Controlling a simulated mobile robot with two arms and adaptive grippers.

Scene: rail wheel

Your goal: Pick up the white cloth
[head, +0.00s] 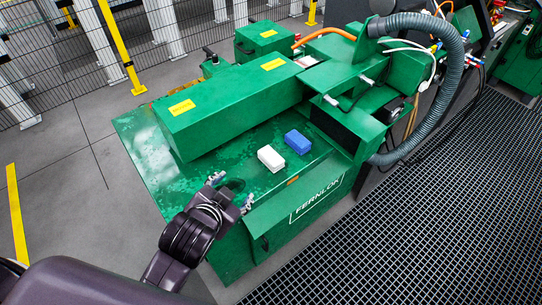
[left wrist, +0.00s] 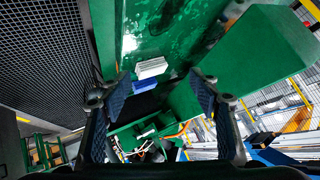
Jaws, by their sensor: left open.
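The white cloth (head: 271,158) is a small white block-like bundle on the green machine's flat top in the head view. It also shows in the left wrist view (left wrist: 151,67), between and beyond the fingers. A similar blue cloth (head: 297,142) lies just beyond it to the right, close beside it; the left wrist view shows it too (left wrist: 145,85). My left gripper (head: 230,190) is open and empty, over the near left part of the machine top, left of and nearer than the white cloth. It is apart from both cloths. My right gripper is not in view.
The green machine (head: 150,165) has a raised long housing (head: 230,115) behind the cloths and a thick grey hose (head: 455,85) at right. Dark floor grating (head: 420,220) lies to the right. A wire fence (head: 60,70) stands behind. The machine top around the cloths is mostly clear.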

